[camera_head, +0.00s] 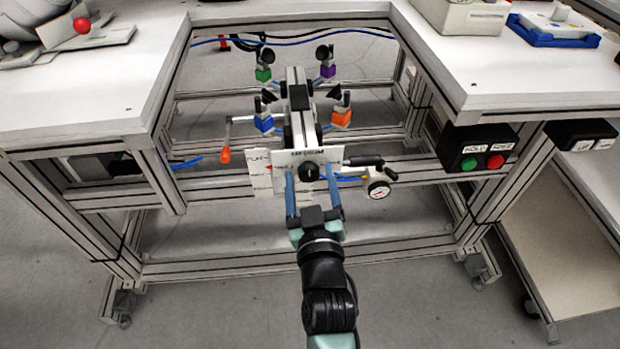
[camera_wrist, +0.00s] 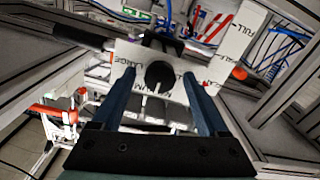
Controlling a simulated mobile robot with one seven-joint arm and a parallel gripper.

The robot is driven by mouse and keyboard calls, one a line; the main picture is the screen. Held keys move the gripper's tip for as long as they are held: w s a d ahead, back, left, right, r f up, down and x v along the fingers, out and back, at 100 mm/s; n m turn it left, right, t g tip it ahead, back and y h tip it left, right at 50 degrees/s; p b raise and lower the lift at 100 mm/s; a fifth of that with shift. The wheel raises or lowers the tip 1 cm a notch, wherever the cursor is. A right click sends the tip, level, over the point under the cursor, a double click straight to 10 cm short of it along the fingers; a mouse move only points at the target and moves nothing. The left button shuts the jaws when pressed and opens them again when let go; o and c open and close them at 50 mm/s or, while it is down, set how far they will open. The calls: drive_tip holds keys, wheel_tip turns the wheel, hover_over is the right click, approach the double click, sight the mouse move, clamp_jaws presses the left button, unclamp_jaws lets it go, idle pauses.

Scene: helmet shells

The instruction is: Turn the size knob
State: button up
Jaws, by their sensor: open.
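The size knob (camera_head: 309,171) is a round black knob on a white labelled plate (camera_head: 333,156). In the wrist view the knob (camera_wrist: 159,75) sits between the ends of my two blue fingers, and the plate (camera_wrist: 127,52) looks tilted, with "LARGE" lettering partly readable. My gripper (camera_head: 313,174) is open, with one finger on each side of the knob. I cannot tell whether the fingers touch the knob. In the wrist view my gripper (camera_wrist: 157,84) shows a gap between each fingertip and the knob.
A crank with an orange handle (camera_head: 225,155) is left of the plate. A round gauge (camera_head: 378,188) with a black handle is to the right. Colored blocks, such as the orange block (camera_head: 341,117), stand behind. A box with green and red buttons (camera_head: 495,161) hangs on the right bench.

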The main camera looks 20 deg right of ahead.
clamp_jaws()
drive_tip(key=shift+m, duration=0.5)
drive_tip(key=m+p, duration=0.1)
drive_tip(key=m, duration=0.1)
drive_tip(key=shift+m, duration=0.4)
drive_tip(key=m+p, duration=0.1)
drive_tip(key=m, duration=0.3)
drive_tip(key=shift+m, duration=0.3)
drive_tip(key=m, duration=0.4)
drive_tip(key=shift+p, duration=0.3)
drive_tip(key=m, duration=0.4)
drive_tip(key=shift+m, duration=0.6)
